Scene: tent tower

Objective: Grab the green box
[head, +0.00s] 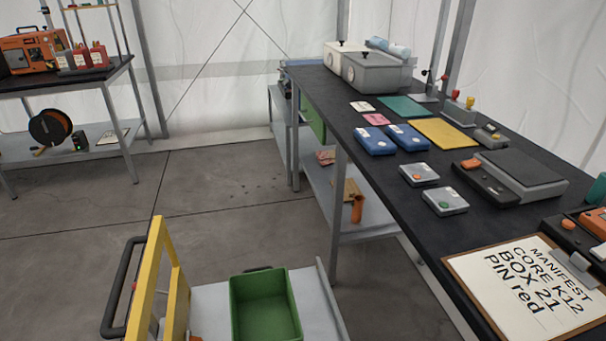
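A green box (265,305), open at the top, stands on a light grey cart deck (208,305) at the bottom middle of the head view. Its inside looks empty. A small dark piece shows behind its far rim, and its near end is close to the lower picture edge. Neither of my grippers shows in this view, so their place relative to the box cannot be seen.
A yellow frame (151,278) with a black handle (119,290) rises left of the box. A long dark table (463,232) at right carries a clipboard (528,287), blue boxes, grey cases and a scale. Grey floor (215,195) is open beyond the cart. Shelves stand back left.

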